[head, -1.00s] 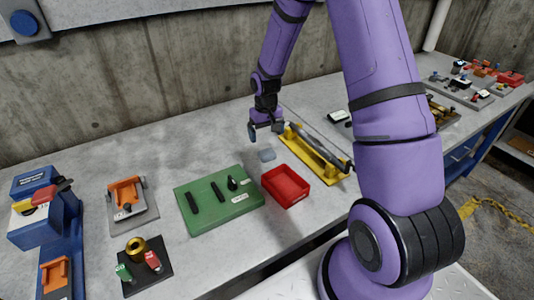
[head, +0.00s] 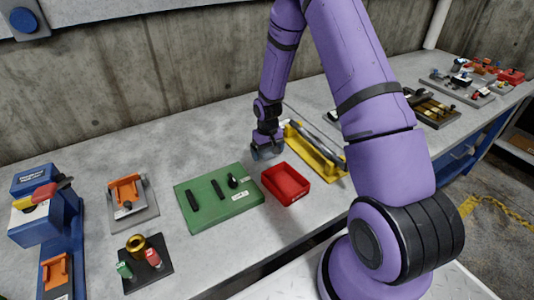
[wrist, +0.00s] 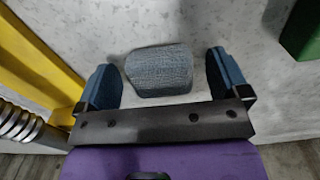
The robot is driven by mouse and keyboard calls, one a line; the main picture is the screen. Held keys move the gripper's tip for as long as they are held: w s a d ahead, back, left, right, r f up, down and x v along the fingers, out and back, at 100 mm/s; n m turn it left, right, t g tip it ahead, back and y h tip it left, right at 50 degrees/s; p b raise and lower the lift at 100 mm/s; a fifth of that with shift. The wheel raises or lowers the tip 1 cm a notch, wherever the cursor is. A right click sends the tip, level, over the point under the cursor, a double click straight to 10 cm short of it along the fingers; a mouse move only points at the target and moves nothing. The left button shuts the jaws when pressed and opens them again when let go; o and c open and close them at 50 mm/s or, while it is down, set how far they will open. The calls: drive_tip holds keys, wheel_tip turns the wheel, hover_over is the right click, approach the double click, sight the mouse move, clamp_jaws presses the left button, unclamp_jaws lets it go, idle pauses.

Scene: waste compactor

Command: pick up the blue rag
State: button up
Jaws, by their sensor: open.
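The blue rag (wrist: 160,70) is a small, grey-blue textured pad lying on the grey table in the wrist view. My gripper (wrist: 166,82) is open, with one blue fingertip on each side of the rag and a gap to each. In the head view my gripper (head: 266,151) is low over the table, left of the yellow fixture and behind the red bin. There it covers most or all of the rag. I cannot tell how high the fingertips are above the table.
The red bin (head: 286,184) stands just in front of my gripper. The green board (head: 219,199) is to the left, and the yellow fixture (head: 316,155) with a metal rod is close on the right. The table behind and to the left is bare.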

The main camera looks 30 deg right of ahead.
sight(268, 150)
drive_tip(key=c, duration=1)
wheel_tip(268, 150, up, 10)
drive_tip(key=shift+r, duration=0.1)
drive_tip(key=shift+o, duration=0.3)
